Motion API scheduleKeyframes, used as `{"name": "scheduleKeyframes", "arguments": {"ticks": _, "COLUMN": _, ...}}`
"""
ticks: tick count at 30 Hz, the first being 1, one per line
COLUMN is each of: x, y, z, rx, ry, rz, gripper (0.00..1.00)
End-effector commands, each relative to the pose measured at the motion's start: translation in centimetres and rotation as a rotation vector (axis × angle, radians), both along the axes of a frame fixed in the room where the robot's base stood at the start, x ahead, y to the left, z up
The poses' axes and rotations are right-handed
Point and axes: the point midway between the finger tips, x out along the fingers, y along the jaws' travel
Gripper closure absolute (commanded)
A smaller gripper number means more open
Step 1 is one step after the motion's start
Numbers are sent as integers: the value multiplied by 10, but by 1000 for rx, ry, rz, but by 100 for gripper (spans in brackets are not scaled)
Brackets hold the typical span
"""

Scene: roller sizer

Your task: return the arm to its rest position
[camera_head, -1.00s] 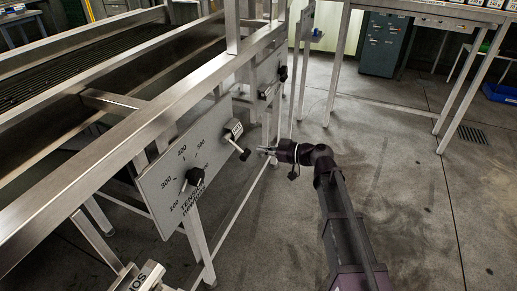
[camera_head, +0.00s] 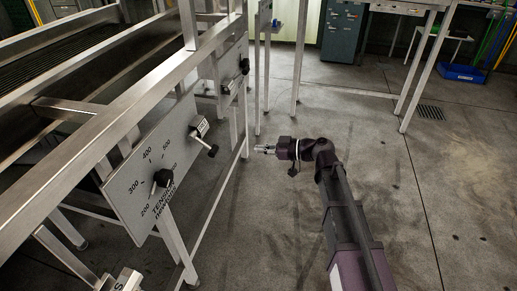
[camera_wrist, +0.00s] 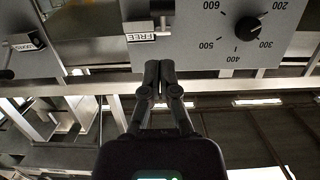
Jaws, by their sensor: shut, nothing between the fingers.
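My gripper (camera_head: 264,149) is at the end of my dark arm, in the middle of the head view. It is apart from the machine and to the right of its dial panel (camera_head: 128,190). In the wrist view my gripper (camera_wrist: 160,68) has its two fingers together with nothing between them. The grey panel with the black dial knob (camera_wrist: 248,28) and a small lever block marked FREE (camera_wrist: 148,28) shows upside down beyond the fingertips. In the head view the lever (camera_head: 204,135) is left of the gripper, with clear space between.
The steel frame of the roller machine (camera_head: 90,130) fills the left side. A second panel (camera_head: 232,75) stands farther back. A steel table leg (camera_head: 420,70), a grey cabinet (camera_head: 343,35) and a blue bin (camera_head: 462,74) are at the back. The floor right of my arm is clear.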

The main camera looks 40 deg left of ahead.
Motion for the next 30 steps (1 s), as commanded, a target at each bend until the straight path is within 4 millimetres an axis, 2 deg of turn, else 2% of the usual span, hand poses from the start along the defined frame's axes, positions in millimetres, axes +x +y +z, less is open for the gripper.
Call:
{"name": "scheduleKeyframes", "arguments": {"ticks": 13, "x": 0, "y": 0, "z": 0, "rx": 0, "ry": 1, "rz": -1, "gripper": 100}}
{"name": "scheduleKeyframes", "arguments": {"ticks": 17, "x": 3, "y": -8, "z": -4, "rx": -26, "ry": 10, "rz": -13, "gripper": 100}}
{"name": "scheduleKeyframes", "arguments": {"ticks": 20, "x": 9, "y": -23, "z": -11, "rx": -75, "ry": 28, "rz": -35, "gripper": 100}}
{"name": "scheduleKeyframes", "arguments": {"ticks": 23, "x": 18, "y": -46, "z": -22, "rx": -153, "ry": 60, "rz": -75, "gripper": 100}}
{"name": "scheduleKeyframes", "arguments": {"ticks": 26, "x": 28, "y": -78, "z": -37, "rx": -257, "ry": 106, "rz": -134, "gripper": 100}}
{"name": "scheduleKeyframes", "arguments": {"ticks": 30, "x": 44, "y": -132, "z": -61, "rx": -427, "ry": 189, "rz": -248, "gripper": 100}}
